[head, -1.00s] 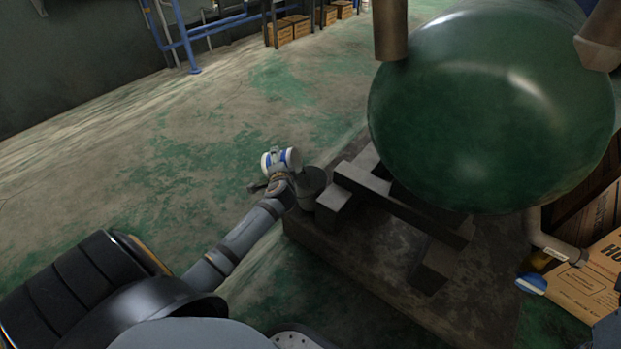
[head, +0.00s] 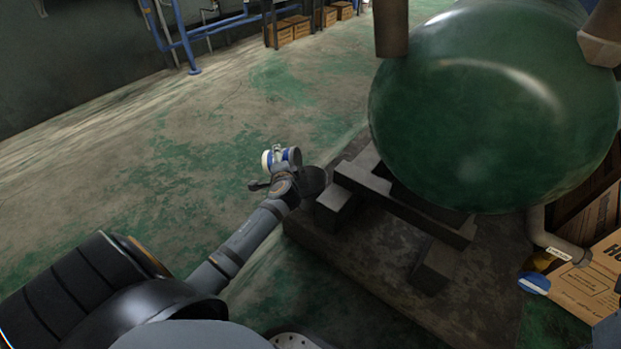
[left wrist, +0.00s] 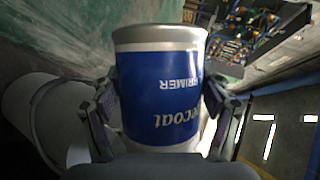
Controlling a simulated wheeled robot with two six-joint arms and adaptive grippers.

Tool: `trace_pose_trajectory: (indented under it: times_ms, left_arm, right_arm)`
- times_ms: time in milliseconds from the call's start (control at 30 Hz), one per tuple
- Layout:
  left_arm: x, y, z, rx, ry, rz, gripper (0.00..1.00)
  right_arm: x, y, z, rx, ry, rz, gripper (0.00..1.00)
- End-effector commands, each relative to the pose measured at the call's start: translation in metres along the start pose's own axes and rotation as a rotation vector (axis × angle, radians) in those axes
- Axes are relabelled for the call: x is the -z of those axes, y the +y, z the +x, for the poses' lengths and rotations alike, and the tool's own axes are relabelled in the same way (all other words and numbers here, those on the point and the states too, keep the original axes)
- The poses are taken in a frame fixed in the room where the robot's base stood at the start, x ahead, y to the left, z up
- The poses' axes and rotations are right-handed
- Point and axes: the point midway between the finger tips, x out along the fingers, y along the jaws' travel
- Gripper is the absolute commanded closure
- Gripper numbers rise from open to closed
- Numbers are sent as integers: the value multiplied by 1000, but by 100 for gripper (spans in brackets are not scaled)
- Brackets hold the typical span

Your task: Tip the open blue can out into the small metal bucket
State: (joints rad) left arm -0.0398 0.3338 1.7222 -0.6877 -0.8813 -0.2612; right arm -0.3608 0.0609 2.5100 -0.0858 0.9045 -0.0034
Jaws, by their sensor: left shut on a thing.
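The blue and white can (head: 292,156) is in my left gripper (head: 281,166), lying well over on its side. In the left wrist view the can (left wrist: 165,95) sits between the two fingers (left wrist: 163,105), which press on its sides, and its label reads upside down. Its open mouth and contents cannot be made out. The small dark metal bucket (head: 313,181) stands just right of the gripper, by the corner of the plinth, partly hidden by my wrist. Whether the can is over its rim cannot be told. My right gripper is not in view.
A big green tank (head: 490,110) rests on dark beams over a low plinth (head: 375,255) right of the bucket. A cardboard box (head: 590,275) and a blue and white object (head: 534,283) are at the lower right. The floor (head: 215,140) on the left is clear.

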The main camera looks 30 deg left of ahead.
Motion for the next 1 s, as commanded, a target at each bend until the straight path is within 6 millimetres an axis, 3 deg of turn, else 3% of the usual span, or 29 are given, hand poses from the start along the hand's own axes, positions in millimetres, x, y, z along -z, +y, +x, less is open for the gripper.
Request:
trace_pose_trajectory:
  times_ms: [1000]
  left_arm:
    - [13, -2, -6, 38, -24, 88, 73]
  right_arm:
    - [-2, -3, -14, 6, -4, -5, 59]
